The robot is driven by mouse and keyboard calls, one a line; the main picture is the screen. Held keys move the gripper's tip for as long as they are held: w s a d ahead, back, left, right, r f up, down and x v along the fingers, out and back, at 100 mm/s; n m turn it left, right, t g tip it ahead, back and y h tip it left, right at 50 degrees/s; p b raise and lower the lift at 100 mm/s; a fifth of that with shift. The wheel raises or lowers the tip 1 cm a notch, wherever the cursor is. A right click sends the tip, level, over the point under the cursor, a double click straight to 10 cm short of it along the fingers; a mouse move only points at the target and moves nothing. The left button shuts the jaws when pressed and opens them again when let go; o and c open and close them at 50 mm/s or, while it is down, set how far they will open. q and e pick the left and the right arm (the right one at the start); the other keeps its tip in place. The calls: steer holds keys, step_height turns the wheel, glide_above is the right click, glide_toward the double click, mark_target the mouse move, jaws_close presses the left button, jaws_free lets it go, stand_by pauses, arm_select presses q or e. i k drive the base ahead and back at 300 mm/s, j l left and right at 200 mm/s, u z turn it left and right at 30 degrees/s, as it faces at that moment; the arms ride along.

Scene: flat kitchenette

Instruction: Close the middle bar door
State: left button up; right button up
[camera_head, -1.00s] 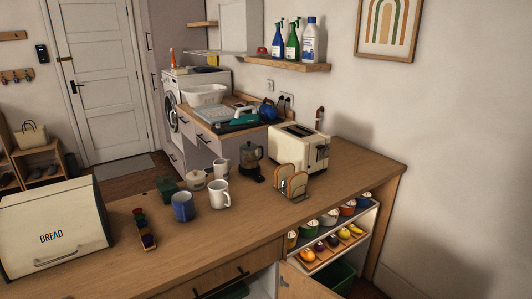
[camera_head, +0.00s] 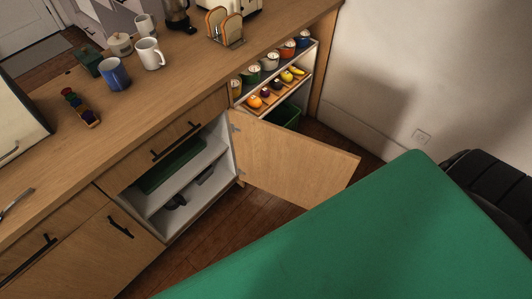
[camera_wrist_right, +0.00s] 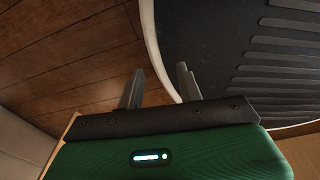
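The middle bar door (camera_head: 290,160) is a light wood panel. It stands wide open, swung out from the bar front, with its hinged side at the right of the open compartment (camera_head: 190,182). White shelves and a green tray (camera_head: 172,165) show inside. My right gripper (camera_wrist_right: 161,84) shows in the right wrist view, with its two grey fingers apart and nothing between them. It points over the floor, and its distance from the door cannot be told. A large green part of mine covers the lower right of the head view. My left gripper is not in view.
A drawer with a black handle (camera_head: 176,141) is above the open compartment. A shut door (camera_head: 108,236) is left of it. A shelf with several jars and a fruit tray (camera_head: 262,110) is behind the open door. Brown wooden floor (camera_head: 243,212) lies in front.

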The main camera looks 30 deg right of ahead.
mark_target(305, 172)
steer(key=l+u, duration=0.3)
steer(key=k+l+u, duration=0.1)
steer(key=l+u, duration=0.2)
steer(key=l, duration=0.15)
steer(key=k+l+u, duration=0.1)
steer(key=l+u, duration=0.15)
steer(key=l, duration=0.15)
steer(key=k+l+u, duration=0.1)
steer(key=l+u, duration=0.2)
steer(key=k+l+u, duration=0.15)
steer(key=l+u, duration=0.15)
steer(key=l, duration=0.05)
